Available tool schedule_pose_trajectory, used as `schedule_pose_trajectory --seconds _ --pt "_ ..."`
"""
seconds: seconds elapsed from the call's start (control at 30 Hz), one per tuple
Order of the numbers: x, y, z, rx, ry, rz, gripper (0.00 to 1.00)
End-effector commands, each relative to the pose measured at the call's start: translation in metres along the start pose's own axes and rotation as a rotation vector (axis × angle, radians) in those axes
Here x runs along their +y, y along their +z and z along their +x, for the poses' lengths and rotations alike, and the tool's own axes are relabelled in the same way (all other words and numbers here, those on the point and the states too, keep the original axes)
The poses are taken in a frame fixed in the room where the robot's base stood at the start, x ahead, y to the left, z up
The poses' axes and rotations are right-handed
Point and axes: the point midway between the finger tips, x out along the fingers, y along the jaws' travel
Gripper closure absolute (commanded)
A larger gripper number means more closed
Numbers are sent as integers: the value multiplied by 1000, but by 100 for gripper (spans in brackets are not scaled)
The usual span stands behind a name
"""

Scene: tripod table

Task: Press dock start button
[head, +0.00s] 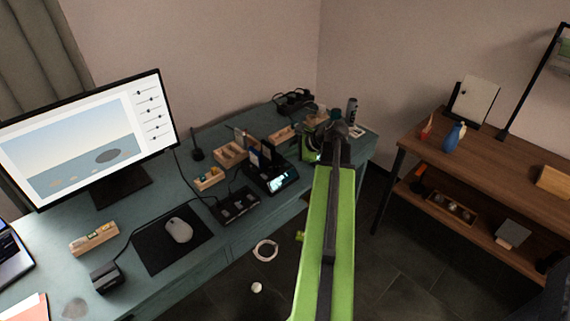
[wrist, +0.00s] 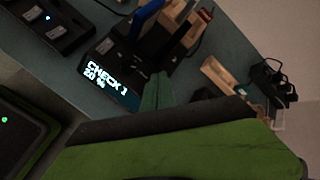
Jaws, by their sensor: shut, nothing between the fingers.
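The dock (head: 273,178) is a black device on the teal desk, with a lit front display and cards standing in its slots. In the wrist view the dock (wrist: 118,82) shows white text reading "CHECK 1" and "20 %". A blue card (wrist: 148,17) and a red-topped card (wrist: 199,24) stand upright at it. My gripper (wrist: 158,91) is shut and empty, with its tips close to the right end of the dock's display. I cannot tell whether they touch. In the head view my arm hides the gripper tips. I cannot make out the start button.
A black charger (head: 236,205) lies left of the dock. Wooden trays (head: 230,153) stand behind it. A monitor (head: 90,135), mouse (head: 179,230) and mat are further left. A brown shelf table (head: 485,165) stands to the right.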

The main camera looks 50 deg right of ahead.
Motion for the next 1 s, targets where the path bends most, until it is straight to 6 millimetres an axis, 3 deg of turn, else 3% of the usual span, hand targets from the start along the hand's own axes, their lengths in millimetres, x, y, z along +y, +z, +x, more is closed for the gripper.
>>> schedule_pose_trajectory --seconds 0.33,1.0 --pt "-20 20 -27 0 0 0 100" --pt "-19 19 -26 0 0 0 100"
